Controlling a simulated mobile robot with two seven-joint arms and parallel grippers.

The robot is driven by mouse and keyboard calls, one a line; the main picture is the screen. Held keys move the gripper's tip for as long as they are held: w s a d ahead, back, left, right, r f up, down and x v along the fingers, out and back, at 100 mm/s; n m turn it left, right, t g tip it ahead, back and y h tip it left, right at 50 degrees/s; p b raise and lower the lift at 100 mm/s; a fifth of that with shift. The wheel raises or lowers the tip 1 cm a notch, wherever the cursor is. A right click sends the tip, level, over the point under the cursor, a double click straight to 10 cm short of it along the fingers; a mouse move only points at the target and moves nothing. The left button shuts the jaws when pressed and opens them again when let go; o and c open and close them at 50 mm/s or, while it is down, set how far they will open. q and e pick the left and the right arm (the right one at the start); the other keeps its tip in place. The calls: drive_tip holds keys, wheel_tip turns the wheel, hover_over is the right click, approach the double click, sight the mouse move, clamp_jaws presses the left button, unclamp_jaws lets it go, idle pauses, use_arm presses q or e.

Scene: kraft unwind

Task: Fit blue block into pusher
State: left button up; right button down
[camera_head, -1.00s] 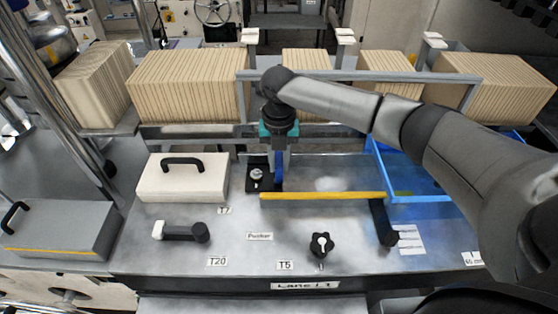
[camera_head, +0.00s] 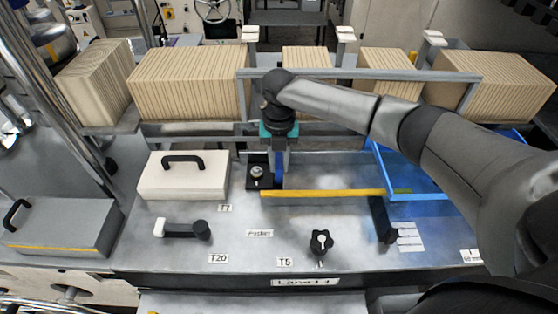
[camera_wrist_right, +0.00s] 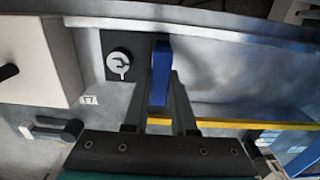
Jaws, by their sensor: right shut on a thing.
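The blue block (camera_wrist_right: 161,72) is a narrow upright piece held between the fingers of my right gripper (camera_wrist_right: 160,100). In the head view the block (camera_head: 279,170) shows only as a thin blue strip below my right gripper (camera_head: 279,158), which points down. The block is just right of a black plate with a round metal knob (camera_head: 257,172), close beside it; I cannot tell whether they touch. The yellow bar (camera_head: 325,193) runs to the right from just in front of the block. A label reading "Pusher" (camera_head: 260,233) lies on the table in front. My left gripper is not in view.
A cream box with a black handle (camera_head: 184,178) stands to the left. A blue tray (camera_head: 412,192) is at the right. Stacked cartons (camera_head: 188,85) line the rail behind.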

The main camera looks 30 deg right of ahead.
idle(0.3)
drive_tip(key=c, duration=0.6)
unclamp_jaws()
drive_tip(key=shift+f, duration=0.1)
drive_tip(key=shift+c, duration=0.2)
wheel_tip(320, 180, up, 15)
drive_tip(key=b, duration=0.1)
